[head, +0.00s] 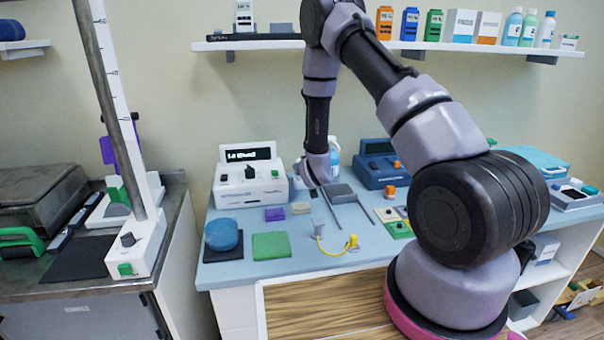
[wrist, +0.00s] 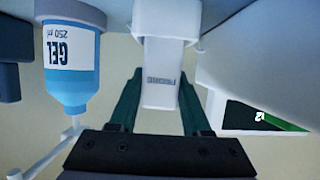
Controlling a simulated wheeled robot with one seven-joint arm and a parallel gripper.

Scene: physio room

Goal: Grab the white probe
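The white probe (wrist: 160,75) shows in the wrist view, upside down, with grey lettering on its face and a wider white part at the top. My gripper (wrist: 160,98) has its two dark green fingers on either side of the probe. A gap shows between each finger and the probe, so the gripper is open. In the head view my arm reaches down over the blue table beside the white device, and I cannot make out the fingers or the probe there.
A blue gel bottle (wrist: 73,55) stands close left of the probe in the wrist view. In the head view, a white device (head: 250,186) and a dark blue device (head: 381,168) flank my wrist on the table (head: 225,272). Small blocks and a yellow cable (head: 330,248) lie in front.

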